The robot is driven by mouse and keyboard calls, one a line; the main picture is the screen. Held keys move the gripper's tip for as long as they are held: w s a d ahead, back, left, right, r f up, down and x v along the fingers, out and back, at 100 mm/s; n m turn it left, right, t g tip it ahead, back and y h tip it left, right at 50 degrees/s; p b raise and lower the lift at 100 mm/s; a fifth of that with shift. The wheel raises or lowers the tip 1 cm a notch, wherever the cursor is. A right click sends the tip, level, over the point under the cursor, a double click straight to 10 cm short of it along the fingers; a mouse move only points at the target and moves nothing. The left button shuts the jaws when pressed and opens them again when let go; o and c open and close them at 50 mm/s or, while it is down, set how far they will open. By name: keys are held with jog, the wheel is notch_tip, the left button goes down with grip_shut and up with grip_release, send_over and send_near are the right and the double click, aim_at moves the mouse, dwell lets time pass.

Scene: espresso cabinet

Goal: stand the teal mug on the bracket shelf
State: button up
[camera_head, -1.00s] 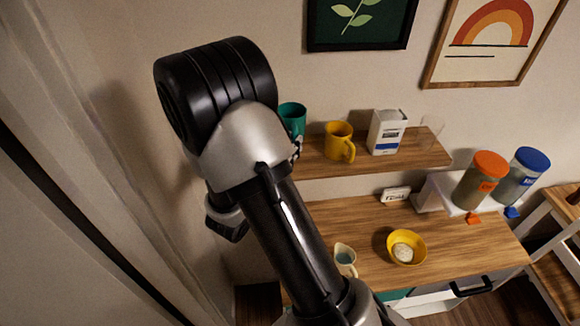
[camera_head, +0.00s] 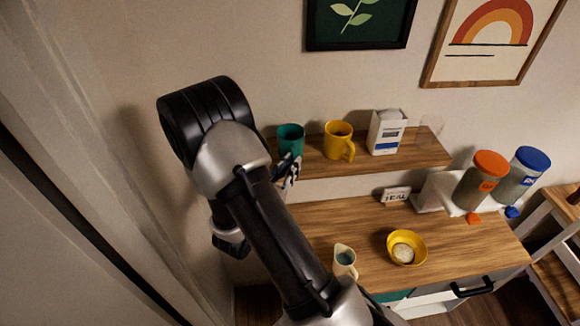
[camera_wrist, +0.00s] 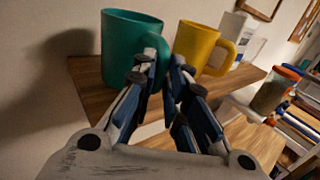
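The teal mug (camera_head: 290,139) is upright at the left end of the wooden bracket shelf (camera_head: 312,166). In the wrist view the teal mug (camera_wrist: 122,45) appears over the shelf board (camera_wrist: 92,92), its base at or very near the wood; I cannot tell whether it touches. My gripper (camera_wrist: 159,66) is at the handle side of the mug, its fingertips close together around the handle. In the head view my gripper (camera_head: 289,168) is in front of the mug, partly hidden by my arm.
A yellow mug (camera_head: 338,141) stands close to the right, then a white carton (camera_head: 386,132) and a clear glass (camera_head: 430,131). The wall is close behind.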

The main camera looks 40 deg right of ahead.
jog(key=o, duration=0.5)
jog(key=shift+c, duration=0.2)
